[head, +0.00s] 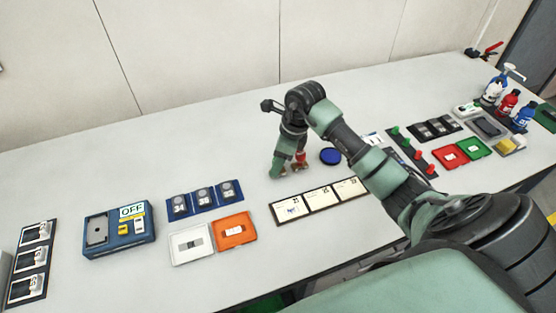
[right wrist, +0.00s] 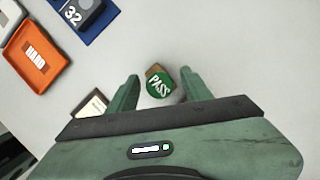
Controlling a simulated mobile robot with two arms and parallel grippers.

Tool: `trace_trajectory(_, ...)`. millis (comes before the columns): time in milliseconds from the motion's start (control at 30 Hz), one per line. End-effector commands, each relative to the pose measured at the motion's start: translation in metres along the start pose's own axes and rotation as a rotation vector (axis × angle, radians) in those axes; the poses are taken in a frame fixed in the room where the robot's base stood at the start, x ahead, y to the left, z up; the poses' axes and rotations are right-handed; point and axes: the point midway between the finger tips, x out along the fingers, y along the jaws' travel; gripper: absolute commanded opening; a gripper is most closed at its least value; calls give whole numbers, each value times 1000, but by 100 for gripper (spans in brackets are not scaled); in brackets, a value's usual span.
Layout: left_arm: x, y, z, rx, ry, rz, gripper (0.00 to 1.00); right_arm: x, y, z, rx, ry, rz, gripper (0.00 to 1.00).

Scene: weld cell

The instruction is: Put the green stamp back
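The green stamp (right wrist: 159,88) shows in the right wrist view as a round green top marked PASS above a brown block. My right gripper (right wrist: 160,78) has its fingers spread on either side of it, with a gap to each finger. In the head view my right gripper (head: 289,172) is low over the table, left of the blue disc, and a small reddish-brown part (head: 301,158) shows beside its fingers. A dark rack (head: 412,153) at the right carries green-topped and red-topped stamps. My left gripper is not in view.
A tray of three cards (head: 320,199) lies just in front of my right gripper. A blue disc (head: 330,156) lies to its right. An orange tray (head: 235,230) and a blue holder (head: 204,200) are at its left. The table behind is clear.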

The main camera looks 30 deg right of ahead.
Motion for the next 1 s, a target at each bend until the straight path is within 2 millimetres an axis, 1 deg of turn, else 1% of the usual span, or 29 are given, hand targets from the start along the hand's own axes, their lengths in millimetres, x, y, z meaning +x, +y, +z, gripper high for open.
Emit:
trace_trajectory(133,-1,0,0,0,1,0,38,-1,0,0,0,0,0,50)
trace_trajectory(233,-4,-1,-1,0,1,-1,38,-6,0,2,1,-2,-1,50)
trace_trajectory(267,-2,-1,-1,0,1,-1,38,-8,-1,1,0,-2,-3,50)
trace_trajectory(367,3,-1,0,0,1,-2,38,-23,-2,1,-1,-2,-6,50)
trace_trajectory(600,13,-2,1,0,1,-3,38,-76,-2,1,0,-2,-6,50)
trace_trajectory(700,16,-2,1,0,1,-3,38,-95,-2,0,0,-1,-6,50)
trace_trajectory(833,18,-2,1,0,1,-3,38,-112,-1,1,-1,-2,-3,50)
trace_trajectory(1000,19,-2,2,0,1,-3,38,-122,0,1,0,-1,0,50)
